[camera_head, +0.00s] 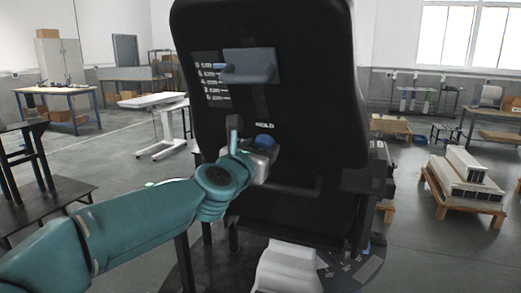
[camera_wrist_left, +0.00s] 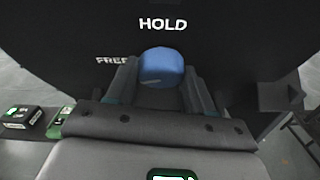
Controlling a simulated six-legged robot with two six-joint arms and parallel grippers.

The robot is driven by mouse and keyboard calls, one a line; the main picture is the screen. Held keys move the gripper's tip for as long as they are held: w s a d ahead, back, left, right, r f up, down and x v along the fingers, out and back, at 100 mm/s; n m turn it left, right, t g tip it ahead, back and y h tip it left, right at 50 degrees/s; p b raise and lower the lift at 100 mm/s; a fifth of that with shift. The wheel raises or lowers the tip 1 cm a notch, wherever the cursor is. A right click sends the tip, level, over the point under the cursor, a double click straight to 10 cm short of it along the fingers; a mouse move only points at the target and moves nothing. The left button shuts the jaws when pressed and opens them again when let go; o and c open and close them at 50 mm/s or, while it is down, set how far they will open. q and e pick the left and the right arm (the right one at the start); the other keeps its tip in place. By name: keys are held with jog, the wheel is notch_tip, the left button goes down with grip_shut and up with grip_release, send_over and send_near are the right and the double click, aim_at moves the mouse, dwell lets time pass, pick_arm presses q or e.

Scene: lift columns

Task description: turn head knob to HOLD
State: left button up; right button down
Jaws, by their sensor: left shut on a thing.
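The head knob is blue and round and shows in the head view (camera_head: 264,141) on the front of a black upright panel (camera_head: 305,75). In the left wrist view the knob (camera_wrist_left: 161,66) sits between the two fingers, below the white word HOLD (camera_wrist_left: 163,24) and to the right of the word FREE (camera_wrist_left: 112,60). My left gripper (camera_head: 261,152) is at the panel, shut on the knob; its fingers also show on both sides of the knob in the left wrist view (camera_wrist_left: 160,85). No pointer mark on the knob can be made out. My right gripper is not in view.
A grey handle-like bracket (camera_head: 249,66) sticks out higher on the panel, beside a list of small labels (camera_head: 210,78). A dark ledge (camera_head: 290,188) lies below the knob. A pallet with long boxes (camera_head: 465,182) stands at the right; a white table (camera_head: 152,99) stands at the left.

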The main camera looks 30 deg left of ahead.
pick_arm(q)
jog(key=shift+d+m+y+p, duration=0.15)
jog(key=shift+m+y+p, duration=0.35)
jog(key=shift+y+p, duration=0.25)
jog(key=shift+m+g+y, duration=0.4)
jog(key=shift+y, duration=0.25)
jog(key=shift+w+d+f+m+y, duration=0.15)
jog(key=shift+m+y, duration=0.25)
jog(key=shift+y, duration=0.3)
jog(key=shift+w+d+f+m+t+y+b, duration=0.1)
jog(key=shift+m+t+y+b, duration=0.05)
jog(key=shift+m+y+b, duration=1.45)
jog(key=shift+a+f+m+t+y+b, duration=0.1)
jog(key=shift+f+m+y+b, duration=0.05)
jog(key=shift+m+y+b, duration=1.5)
jog(key=shift+w+d+f+m+t+y+b, duration=0.15)
jog(key=shift+m+y+b, duration=1)
jog(key=shift+m+b, duration=0.8)
jog(key=shift+s+r, duration=0.1)
